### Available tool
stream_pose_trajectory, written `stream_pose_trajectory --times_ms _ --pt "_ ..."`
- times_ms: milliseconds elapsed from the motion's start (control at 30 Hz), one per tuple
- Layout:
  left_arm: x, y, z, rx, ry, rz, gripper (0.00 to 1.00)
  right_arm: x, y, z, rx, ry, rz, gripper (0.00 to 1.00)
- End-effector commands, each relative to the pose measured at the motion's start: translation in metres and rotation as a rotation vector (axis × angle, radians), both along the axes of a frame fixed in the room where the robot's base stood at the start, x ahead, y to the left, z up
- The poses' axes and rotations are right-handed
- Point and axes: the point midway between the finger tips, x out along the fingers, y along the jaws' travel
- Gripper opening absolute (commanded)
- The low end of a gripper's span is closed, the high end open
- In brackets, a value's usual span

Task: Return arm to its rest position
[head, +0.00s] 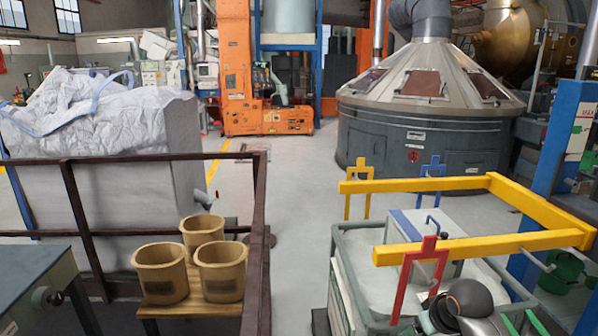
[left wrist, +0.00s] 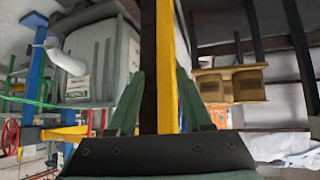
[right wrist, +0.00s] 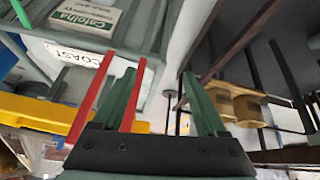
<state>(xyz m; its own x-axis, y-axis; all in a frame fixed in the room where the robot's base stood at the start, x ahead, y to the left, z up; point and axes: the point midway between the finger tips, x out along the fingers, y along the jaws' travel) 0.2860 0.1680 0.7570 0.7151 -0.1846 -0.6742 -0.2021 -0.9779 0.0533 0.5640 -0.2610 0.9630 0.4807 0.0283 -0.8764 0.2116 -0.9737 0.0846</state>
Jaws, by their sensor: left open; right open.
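My left gripper (left wrist: 160,75) is open, its two green fingers apart. A yellow bar beside a dark post shows in the gap; I cannot tell whether it is between the fingers or behind them. My right gripper (right wrist: 158,74) is open with its green fingers apart. Red prongs (right wrist: 92,98) show beside and behind its left finger, and I see nothing held. Neither gripper can be made out in the head view. There, a rounded dark grey part at the lower right may belong to my arm.
A yellow frame (head: 410,185) with red (head: 415,278) and blue (head: 431,177) brackets stands over a grey bin (head: 345,275).

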Motion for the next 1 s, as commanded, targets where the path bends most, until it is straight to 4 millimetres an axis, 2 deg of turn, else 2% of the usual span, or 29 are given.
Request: stream_pose_trajectory --times_ms 33,200,333,500,700,900,933,1000 --pt "0.0 0.0 0.0 0.0 0.0 0.0 0.5 -0.023 0.009 -0.022 0.0 0.022 0.012 0.75" --pt "0.0 0.0 0.0 0.0 0.0 0.0 0.5 -0.092 0.031 -0.069 0.0 0.066 0.032 0.75" --pt "0.0 0.0 0.0 0.0 0.0 0.0 0.5 -0.149 0.043 -0.092 0.006 0.098 0.031 0.75" --pt "0.0 0.0 0.0 0.0 0.0 0.0 0.5 -0.219 0.051 -0.105 0.015 0.135 0.01 0.75" --pt "0.0 0.0 0.0 0.0 0.0 0.0 0.5 -0.276 0.051 -0.103 0.018 0.166 -0.023 0.75" --pt "0.0 0.0 0.0 0.0 0.0 0.0 0.5 -0.319 0.049 -0.095 0.016 0.194 -0.057 0.75" --pt "0.0 0.0 0.0 0.0 0.0 0.0 0.5 -0.325 0.048 -0.093 0.015 0.197 -0.063 0.75" --pt "0.0 0.0 0.0 0.0 -0.001 0.0 0.5 -0.314 0.051 -0.105 0.025 0.162 -0.055 0.75"
